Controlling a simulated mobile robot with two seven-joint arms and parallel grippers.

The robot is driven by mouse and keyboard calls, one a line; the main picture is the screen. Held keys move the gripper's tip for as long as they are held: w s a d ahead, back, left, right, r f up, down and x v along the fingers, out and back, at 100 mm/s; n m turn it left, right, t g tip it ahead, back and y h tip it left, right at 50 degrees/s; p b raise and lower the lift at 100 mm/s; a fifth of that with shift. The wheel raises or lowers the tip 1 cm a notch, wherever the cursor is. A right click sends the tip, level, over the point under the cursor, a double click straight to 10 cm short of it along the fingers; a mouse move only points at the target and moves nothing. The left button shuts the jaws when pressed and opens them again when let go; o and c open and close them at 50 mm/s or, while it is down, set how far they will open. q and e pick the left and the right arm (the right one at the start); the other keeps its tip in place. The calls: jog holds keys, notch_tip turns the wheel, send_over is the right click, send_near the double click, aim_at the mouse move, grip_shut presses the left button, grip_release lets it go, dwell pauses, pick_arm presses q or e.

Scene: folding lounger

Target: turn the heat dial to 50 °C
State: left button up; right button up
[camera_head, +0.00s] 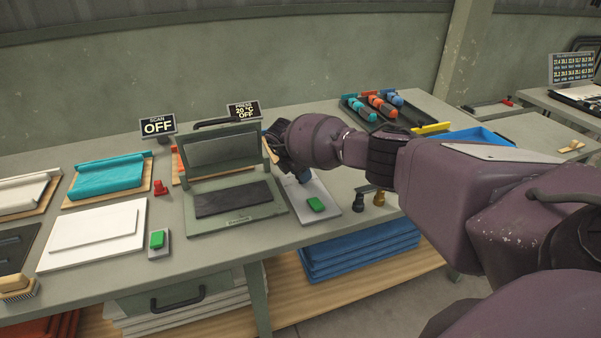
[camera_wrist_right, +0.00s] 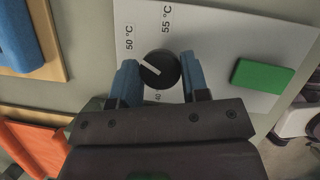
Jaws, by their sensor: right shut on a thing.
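The heat dial (camera_wrist_right: 161,69) is a round black knob with a white pointer line, on a pale panel (camera_wrist_right: 222,40). The panel also shows in the head view (camera_head: 318,190), where my arm hides the dial. In the right wrist view, the labels 50 °C (camera_wrist_right: 129,38) and 55 °C (camera_wrist_right: 166,19) stand by the dial. Another label below it is partly hidden. The pointer line slants to the upper left, on the 50 °C label's side. My right gripper (camera_wrist_right: 159,64) has its blue fingers on either side of the dial, shut on it. My left gripper is not in view.
A green button (camera_wrist_right: 262,76) is on the same panel. The press (camera_head: 222,150) stands open to the left, and its display (camera_head: 244,111) reads 20 °C OFF. Small dark and brass pieces (camera_head: 378,198) stand right of the panel. A blue tray (camera_head: 480,137) lies beyond my arm.

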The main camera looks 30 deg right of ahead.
dwell(0.3)
jog(key=o, duration=0.9)
jog(key=shift+r, duration=0.1)
jog(key=shift+a+r, duration=0.15)
jog(key=shift+r, duration=0.2)
jog(key=p+v, duration=0.1)
jog(key=v, duration=0.9)
jog(key=shift+p, duration=0.35)
